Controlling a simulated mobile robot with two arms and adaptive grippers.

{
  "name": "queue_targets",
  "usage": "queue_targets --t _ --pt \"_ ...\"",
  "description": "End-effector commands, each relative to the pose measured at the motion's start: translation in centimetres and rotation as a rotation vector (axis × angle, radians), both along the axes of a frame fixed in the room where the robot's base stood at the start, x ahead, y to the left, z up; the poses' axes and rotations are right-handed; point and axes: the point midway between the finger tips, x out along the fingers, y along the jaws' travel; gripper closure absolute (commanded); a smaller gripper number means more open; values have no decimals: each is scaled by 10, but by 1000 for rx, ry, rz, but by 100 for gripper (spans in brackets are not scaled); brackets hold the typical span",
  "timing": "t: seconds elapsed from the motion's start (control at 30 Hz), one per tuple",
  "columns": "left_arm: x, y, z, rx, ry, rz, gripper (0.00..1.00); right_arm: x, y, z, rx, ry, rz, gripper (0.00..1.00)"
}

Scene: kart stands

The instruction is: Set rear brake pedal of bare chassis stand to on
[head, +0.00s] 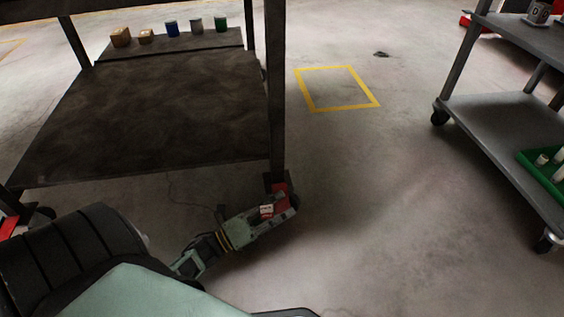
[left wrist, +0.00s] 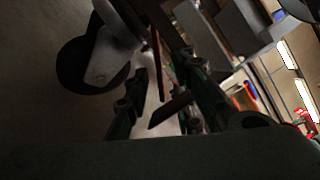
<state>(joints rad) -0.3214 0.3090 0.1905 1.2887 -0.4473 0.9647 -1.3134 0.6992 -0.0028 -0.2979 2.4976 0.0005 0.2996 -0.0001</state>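The stand is a dark metal frame with a broad lower shelf (head: 150,115), at the left of the head view. At the foot of its near right leg is a red part (head: 280,189), which looks like a brake pedal. My left gripper (head: 288,205) is low, right at that foot, and partly hides it. In the left wrist view a caster wheel (left wrist: 88,65) stands at upper left, beside the fingers. The left fingers (left wrist: 168,105) are apart, with a dark reddish flat piece between or behind them. Contact and the pedal's tilt cannot be told. My right gripper is not in view.
Small boxes (head: 121,37) and several cans (head: 196,27) stand on a surface behind the shelf. A grey cart (head: 490,115) with a green tray (head: 525,157) stands at the right. The floor between, with a yellow outlined square (head: 378,104), is clear.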

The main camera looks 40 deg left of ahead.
Motion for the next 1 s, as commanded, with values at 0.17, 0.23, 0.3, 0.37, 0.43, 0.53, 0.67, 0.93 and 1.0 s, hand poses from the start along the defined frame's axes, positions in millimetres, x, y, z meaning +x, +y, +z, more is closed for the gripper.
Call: queue_targets --t 0.17,0.23,0.3,0.37,0.43,0.53,0.67,0.93,1.0 --pt "-29 12 -7 2 5 1 77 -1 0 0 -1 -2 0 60" --pt "-40 16 -9 2 6 2 77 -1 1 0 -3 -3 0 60" --pt "-48 19 -11 1 4 2 77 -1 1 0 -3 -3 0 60" --pt "-54 22 -12 1 4 2 77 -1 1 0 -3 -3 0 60" --pt "-58 23 -13 1 3 1 77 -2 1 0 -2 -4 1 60" --pt "-60 24 -13 1 3 1 77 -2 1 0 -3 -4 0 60" --pt "-60 24 -13 1 2 1 77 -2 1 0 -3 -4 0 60" --pt "-60 24 -13 1 2 1 77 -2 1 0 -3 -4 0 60" --pt "-60 24 -13 1 2 1 77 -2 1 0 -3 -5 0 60"
